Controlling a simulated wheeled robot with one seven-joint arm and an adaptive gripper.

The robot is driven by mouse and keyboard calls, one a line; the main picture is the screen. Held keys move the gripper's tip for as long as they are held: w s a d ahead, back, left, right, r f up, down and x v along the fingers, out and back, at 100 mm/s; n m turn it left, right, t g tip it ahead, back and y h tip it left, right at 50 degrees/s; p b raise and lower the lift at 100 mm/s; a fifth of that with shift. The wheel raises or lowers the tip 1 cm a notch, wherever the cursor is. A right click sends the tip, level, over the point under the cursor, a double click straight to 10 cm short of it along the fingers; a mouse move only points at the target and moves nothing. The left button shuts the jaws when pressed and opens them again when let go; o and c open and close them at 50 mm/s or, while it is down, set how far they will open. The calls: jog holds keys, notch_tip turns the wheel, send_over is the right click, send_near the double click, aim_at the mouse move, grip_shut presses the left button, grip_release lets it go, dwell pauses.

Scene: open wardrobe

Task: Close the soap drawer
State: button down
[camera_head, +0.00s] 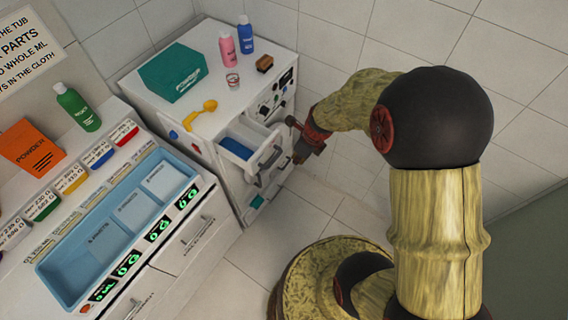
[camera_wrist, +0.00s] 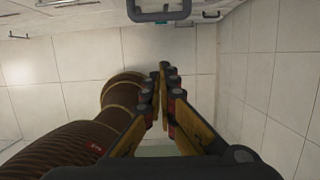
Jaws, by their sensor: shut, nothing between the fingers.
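The soap drawer (camera_head: 265,158) is a white drawer with a blue inside, pulled out from the front of the white cabinet at the back. A grey handle is on its front. My gripper (camera_head: 302,141) is shut and empty, just to the right of the drawer front in the head view. I cannot tell whether it touches the drawer. In the wrist view the closed fingers (camera_wrist: 166,72) point toward a dark handle (camera_wrist: 158,16) at the top edge, with floor between them. Most of the drawer is out of that view.
On the cabinet top (camera_head: 228,100) are a green box (camera_head: 173,72), pink and blue bottles, a small jar, a brown block and a yellow scoop (camera_head: 200,115). A counter with a blue sectioned tray (camera_head: 60,262) stands at left. Tiled floor (camera_head: 245,255) is clear before the cabinet.

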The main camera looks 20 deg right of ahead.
aim_at(246, 139)
jog(key=w+a+f, duration=0.3)
jog(key=w+f, duration=0.2)
jog(key=f, duration=0.3)
jog(key=shift+a+f, duration=0.35)
jog(key=shift+f, duration=0.05)
jog(key=shift+w, duration=0.1)
jog(key=w+a+p, duration=0.1)
jog(key=w+a, duration=0.2)
jog(key=w, duration=0.1)
jog(key=w+a+p, duration=0.2)
jog(key=w+a, duration=0.1)
jog(key=w, duration=0.2)
jog(key=w+a+p, duration=0.1)
jog(key=w+a, duration=0.3)
jog(key=w, duration=0.1)
jog(key=shift+r, duration=0.1)
dwell(0.4)
